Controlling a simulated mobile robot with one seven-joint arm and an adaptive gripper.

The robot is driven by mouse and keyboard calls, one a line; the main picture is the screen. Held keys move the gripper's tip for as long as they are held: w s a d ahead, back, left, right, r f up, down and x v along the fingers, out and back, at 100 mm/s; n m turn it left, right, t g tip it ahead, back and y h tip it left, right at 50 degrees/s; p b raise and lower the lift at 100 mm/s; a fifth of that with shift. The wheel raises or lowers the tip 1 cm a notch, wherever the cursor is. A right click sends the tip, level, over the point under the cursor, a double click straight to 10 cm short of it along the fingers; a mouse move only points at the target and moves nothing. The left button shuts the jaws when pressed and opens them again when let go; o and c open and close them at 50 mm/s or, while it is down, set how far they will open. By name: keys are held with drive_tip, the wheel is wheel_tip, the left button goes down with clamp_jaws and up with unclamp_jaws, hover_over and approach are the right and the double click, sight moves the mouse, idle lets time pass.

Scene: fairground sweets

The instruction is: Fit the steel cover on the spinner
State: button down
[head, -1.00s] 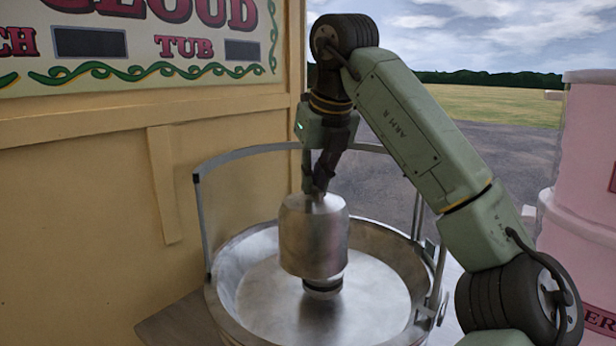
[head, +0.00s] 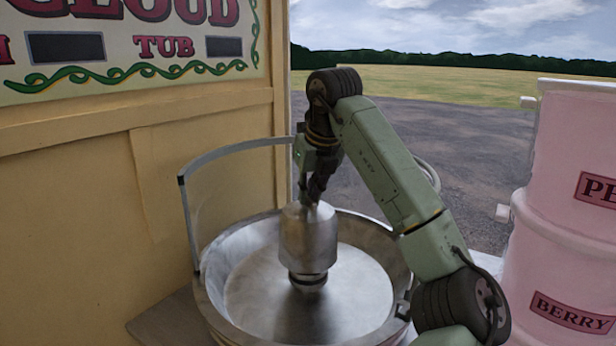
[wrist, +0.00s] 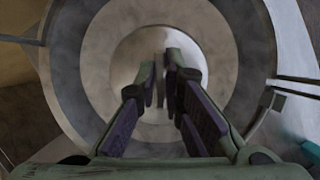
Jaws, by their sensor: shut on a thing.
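The steel cover (head: 308,240) is a shiny, upright metal can above the middle of the wide steel bowl (head: 215,318). The dark spinner (head: 307,284) shows just below the cover's lower edge; its upper part is hidden, and I cannot tell whether the two touch. My gripper (head: 310,198) points down and is shut at the top of the cover; the part it grips is mostly hidden. In the wrist view my gripper's fingers (wrist: 161,80) are close together over the round cover (wrist: 125,60), with the bowl around it.
A curved metal guard (head: 185,215) rises from the bowl's left and back rim. A tan wall (head: 70,240) with a painted sign stands close on the left. Pink tubs (head: 555,235) stand at the right. Open air lies above the bowl's front.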

drive_tip(key=shift+f+b, duration=2.3)
drive_tip(key=shift+f, duration=1.4)
drive_tip(key=shift+w, duration=0.1)
drive_tip(key=shift+f, duration=0.45)
drive_tip(key=c, duration=1.6)
unclamp_jaws()
drive_tip(key=shift+c, duration=0.2)
drive_tip(key=shift+o, duration=0.5)
drive_tip(key=o, duration=0.5)
